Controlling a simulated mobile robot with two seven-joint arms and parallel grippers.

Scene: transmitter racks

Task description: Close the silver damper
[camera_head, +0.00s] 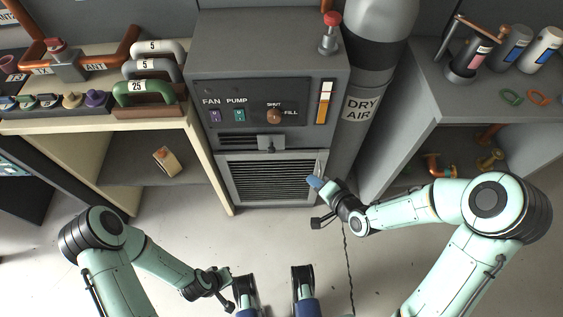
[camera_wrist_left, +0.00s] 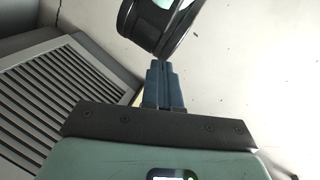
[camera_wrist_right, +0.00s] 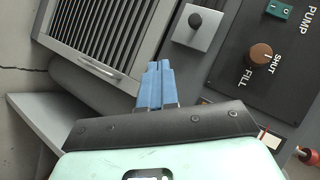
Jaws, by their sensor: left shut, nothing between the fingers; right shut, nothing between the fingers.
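A silver plate with a dark knob, which I take for the silver damper (camera_head: 271,143), sits on the grey cabinet front just above the louvred grille. It also shows in the right wrist view (camera_wrist_right: 196,27), near the top, right of the fingertips. My right gripper (camera_head: 313,181) is shut and empty, its blue fingers near the grille's right edge, below and right of the plate. Its fingers also show in the right wrist view (camera_wrist_right: 158,68), apart from the plate.
The louvred grille (camera_head: 265,182) lies below the plate. The panel above carries the fan and pump switches and a brown SHUT/FILL knob (camera_head: 275,116). A DRY AIR pipe (camera_head: 362,105) stands right of the cabinet. Shelves flank both sides; the floor in front (camera_head: 270,235) is clear.

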